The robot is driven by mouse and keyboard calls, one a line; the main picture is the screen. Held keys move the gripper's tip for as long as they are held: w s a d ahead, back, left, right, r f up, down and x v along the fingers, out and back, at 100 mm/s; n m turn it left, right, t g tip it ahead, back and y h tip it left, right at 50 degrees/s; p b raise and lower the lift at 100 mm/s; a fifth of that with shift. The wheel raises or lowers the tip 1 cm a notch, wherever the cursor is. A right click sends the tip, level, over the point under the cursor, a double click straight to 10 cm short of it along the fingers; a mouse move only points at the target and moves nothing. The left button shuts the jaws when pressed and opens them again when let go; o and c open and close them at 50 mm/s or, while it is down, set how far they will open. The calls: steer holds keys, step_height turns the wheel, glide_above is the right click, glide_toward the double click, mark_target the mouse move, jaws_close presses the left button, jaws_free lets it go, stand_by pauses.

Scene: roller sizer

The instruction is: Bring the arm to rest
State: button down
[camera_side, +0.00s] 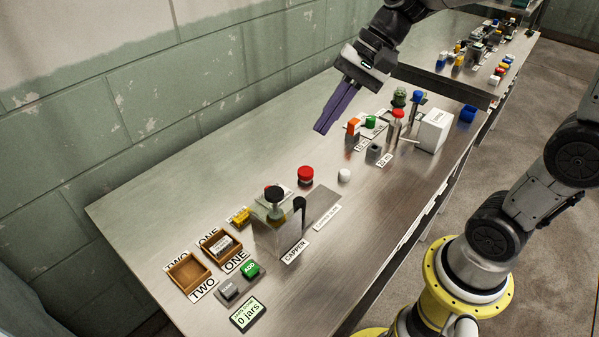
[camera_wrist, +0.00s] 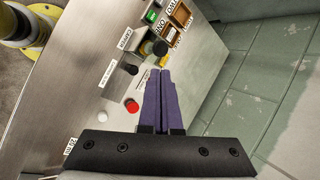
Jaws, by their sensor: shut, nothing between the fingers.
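My gripper (camera_side: 322,130) has long purple fingers and hangs in the air above the back part of the steel table (camera_side: 150,213), apart from everything on it. In the wrist view its fingers (camera_wrist: 162,75) lie side by side, shut with nothing between them. My arm comes in from the top right in the side view.
A capper machine (camera_side: 280,225), a red button (camera_side: 306,175) and a white cap-like piece (camera_side: 344,175) stand mid-table. Two wooden trays (camera_side: 172,284) lie at the near left. Several coloured parts and a white box (camera_side: 433,130) stand at the right end.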

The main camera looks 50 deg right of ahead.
steer(key=s+d+f+n+t+h, duration=0.1)
steer(key=s+d+n+h, duration=0.1)
steer(key=s+n, duration=0.3)
steer(key=s+d+f+n+t+h, duration=0.1)
steer(key=s+d+n+h, duration=0.2)
steer(key=s+n, duration=0.3)
steer(key=s+d, duration=0.1)
steer(key=s, duration=0.3)
steer(key=shift+n, duration=0.3)
steer(key=shift+s+f, duration=0.1)
